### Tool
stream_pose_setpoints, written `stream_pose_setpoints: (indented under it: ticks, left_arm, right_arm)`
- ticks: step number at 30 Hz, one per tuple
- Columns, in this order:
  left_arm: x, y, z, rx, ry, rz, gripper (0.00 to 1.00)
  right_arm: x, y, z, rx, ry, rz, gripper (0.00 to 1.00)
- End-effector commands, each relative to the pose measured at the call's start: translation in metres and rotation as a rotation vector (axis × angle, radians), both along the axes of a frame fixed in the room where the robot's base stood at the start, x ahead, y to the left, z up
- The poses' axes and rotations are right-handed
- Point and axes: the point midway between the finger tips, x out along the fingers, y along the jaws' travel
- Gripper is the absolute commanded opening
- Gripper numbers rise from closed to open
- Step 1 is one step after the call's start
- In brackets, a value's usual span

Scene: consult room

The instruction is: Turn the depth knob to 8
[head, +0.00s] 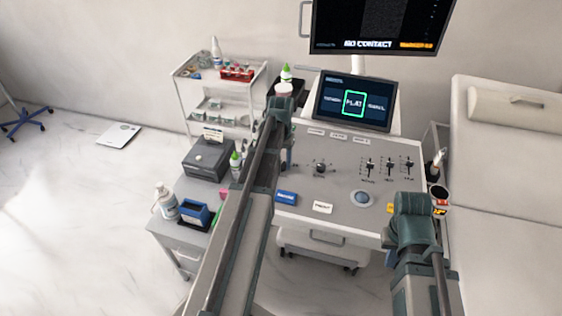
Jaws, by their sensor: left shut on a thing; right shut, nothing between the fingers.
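The grey control panel (342,190) of the ultrasound cart carries a small dark knob (320,168) with marks around it. Its setting and label are too small to read, so I cannot tell if it is the depth knob. My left gripper (285,150) is largely hidden behind its own wrist and arm over the panel's left side. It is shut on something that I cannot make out. My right gripper (418,212) is at the panel's front right corner, shut and empty, its fingers mostly hidden by the wrist.
A touch screen (353,101) and a monitor (380,25) reading "NO CONTACT" stand behind the panel. Several sliders (388,167) and a trackball (362,198) sit on it. A side cabinet (180,240) and trolley (215,95) stand left; a padded couch (510,180) stands right.

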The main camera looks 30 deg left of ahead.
Motion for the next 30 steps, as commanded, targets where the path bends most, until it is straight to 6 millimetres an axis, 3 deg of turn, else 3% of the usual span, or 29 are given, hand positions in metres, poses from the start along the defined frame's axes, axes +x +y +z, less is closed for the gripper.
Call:
stream_pose_setpoints:
  ticks: [12,29,30]
  left_arm:
    - [-0.0002,-0.0001,-0.0001,0.000,0.000,-0.169,0.00]
    - [-0.0003,-0.0002,-0.0001,0.000,0.001,-0.192,0.00]
    - [-0.0003,-0.0002,-0.0001,0.000,0.001,-0.192,0.57]
  right_arm:
    - [0.0000,0.0000,-0.0001,0.000,0.000,0.000,0.00]
    - [0.0000,0.0000,-0.0001,0.000,0.000,0.000,0.00]
    - [0.0000,0.0000,-0.0001,0.000,0.000,0.000,0.00]
